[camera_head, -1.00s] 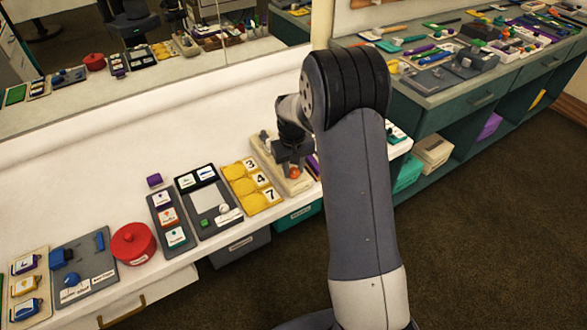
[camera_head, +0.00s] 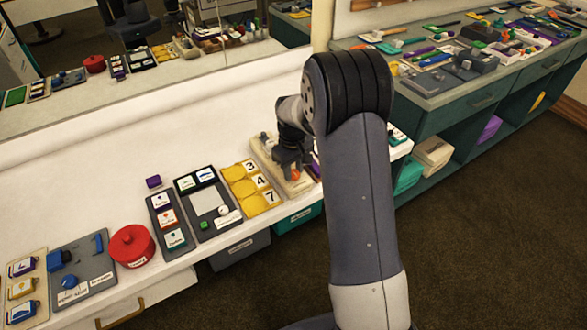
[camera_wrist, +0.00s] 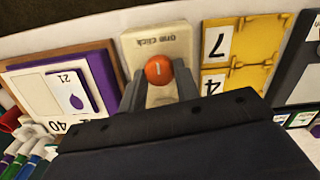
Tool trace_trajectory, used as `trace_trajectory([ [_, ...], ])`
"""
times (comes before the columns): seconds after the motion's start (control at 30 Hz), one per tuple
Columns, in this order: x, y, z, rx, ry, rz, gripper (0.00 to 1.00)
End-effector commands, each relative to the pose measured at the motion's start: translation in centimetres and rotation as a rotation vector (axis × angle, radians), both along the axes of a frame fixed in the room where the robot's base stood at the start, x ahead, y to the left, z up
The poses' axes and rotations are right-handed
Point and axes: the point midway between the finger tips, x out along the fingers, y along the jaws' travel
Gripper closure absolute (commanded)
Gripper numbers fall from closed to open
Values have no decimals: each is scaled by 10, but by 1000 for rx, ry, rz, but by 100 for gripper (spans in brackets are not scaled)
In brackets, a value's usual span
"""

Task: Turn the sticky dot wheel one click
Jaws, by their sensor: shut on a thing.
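The sticky dot wheel's orange round part (camera_wrist: 158,70), with a small white mark on it, sits on a cream board (camera_wrist: 180,42) printed "one click". In the wrist view the two fingers of my gripper (camera_wrist: 159,88) stand on either side of the orange part, shut on it. In the head view my gripper (camera_head: 291,171) is low over the cream board (camera_head: 263,154), and the orange part (camera_head: 296,175) shows just below it. My gripper and arm hide much of the board there.
A yellow number board (camera_head: 252,188) stands close on the left of the cream board. A purple-edged card board (camera_wrist: 70,90) is on its other side. A red lidded pot (camera_head: 131,246) and grey boards (camera_head: 205,203) stand farther left. A mirror backs the white counter.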

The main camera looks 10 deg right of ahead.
Motion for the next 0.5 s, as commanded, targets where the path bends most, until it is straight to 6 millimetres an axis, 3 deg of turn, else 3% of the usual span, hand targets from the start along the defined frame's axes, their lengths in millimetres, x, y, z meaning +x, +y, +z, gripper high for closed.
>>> trace_trajectory([
  [0.1, 1, 0, 1, 0, -2, -1, 92],
  [0.13, 1, 0, 1, 0, -2, -1, 69],
  [0.4, 0, 0, 0, 0, -1, -1, 48],
  [0.5, 0, 0, 0, 0, -1, -1, 48],
])
